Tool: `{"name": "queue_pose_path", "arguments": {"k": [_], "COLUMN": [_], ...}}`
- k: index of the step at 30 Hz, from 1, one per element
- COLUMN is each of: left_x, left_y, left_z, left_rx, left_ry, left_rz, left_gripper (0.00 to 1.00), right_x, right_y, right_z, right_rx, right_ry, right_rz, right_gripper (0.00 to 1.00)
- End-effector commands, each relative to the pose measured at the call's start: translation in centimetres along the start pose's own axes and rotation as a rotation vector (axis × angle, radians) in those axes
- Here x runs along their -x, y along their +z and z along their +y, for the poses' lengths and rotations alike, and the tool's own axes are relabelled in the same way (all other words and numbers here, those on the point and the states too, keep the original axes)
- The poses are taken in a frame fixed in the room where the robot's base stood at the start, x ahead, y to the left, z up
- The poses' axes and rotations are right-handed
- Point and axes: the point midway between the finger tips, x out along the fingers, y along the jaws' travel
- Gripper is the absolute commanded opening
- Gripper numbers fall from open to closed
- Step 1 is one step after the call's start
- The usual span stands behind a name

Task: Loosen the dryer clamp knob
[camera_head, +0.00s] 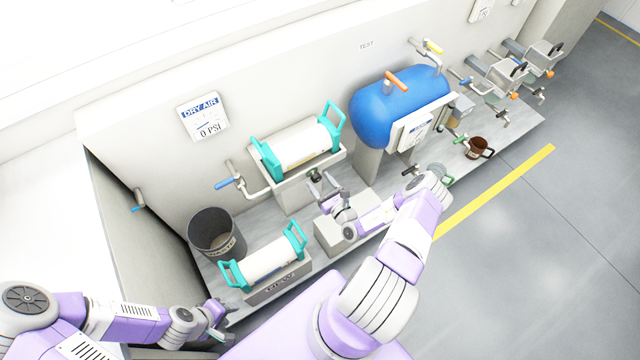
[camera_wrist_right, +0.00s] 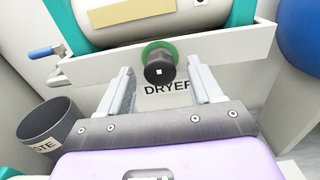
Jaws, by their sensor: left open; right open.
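The dryer clamp knob (camera_wrist_right: 160,68) is a dark round knob on a green ring, on the front of the white dryer bracket (camera_wrist_right: 215,62) above the label DRYER. In the head view the knob (camera_head: 315,174) shows small at the bracket's front. The white cylinder with teal end handles (camera_head: 300,145) lies in the bracket. My right gripper (camera_wrist_right: 160,85) is open, with one finger on each side of the knob; I cannot tell whether either touches it. In the head view my right gripper (camera_head: 325,185) is just below the knob. My left gripper (camera_head: 222,312) is open at the lower left, far from the knob.
A dark waste bin (camera_head: 213,232) stands left of the bracket. A second white cylinder with teal handles (camera_head: 268,262) sits on a lower front holder. A blue tank (camera_head: 395,112) is to the right. A blue-handled valve (camera_head: 230,183) juts out left of the bracket.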

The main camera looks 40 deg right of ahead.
Motion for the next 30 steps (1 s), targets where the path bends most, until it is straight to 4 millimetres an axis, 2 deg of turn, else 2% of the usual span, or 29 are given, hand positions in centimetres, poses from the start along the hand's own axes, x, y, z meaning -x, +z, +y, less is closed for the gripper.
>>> {"name": "queue_pose_path", "arguments": {"k": [9, 11, 20, 21, 30], "left_x": [-0.08, -0.08, -0.09, -0.09, 0.47], "left_y": [0.00, 0.00, 0.00, 0.00, 0.03], "left_z": [-0.03, -0.02, -0.03, -0.03, 0.18], "left_rx": [0.000, 0.000, 0.000, 0.000, 0.000], "left_ry": [0.000, 0.000, 0.000, 0.000, 0.000], "left_rz": [0.000, 0.000, 0.000, 0.000, 0.000], "left_gripper": [0.43, 0.43, 0.43, 0.43, 0.43], "right_x": [-0.45, -0.44, -0.42, -0.41, -0.38], "right_y": [0.08, 0.07, 0.06, 0.06, 0.13], "right_z": [-0.01, 0.00, 0.02, 0.01, 0.08], "right_rx": [-0.001, -0.001, -0.001, -0.001, 0.045], "right_ry": [0.000, 0.000, 0.001, 0.001, 0.001], "right_rz": [0.000, 0.000, 0.000, 0.000, 0.001], "right_gripper": [0.65, 0.57, 0.11, 0.09, 0.09]}}
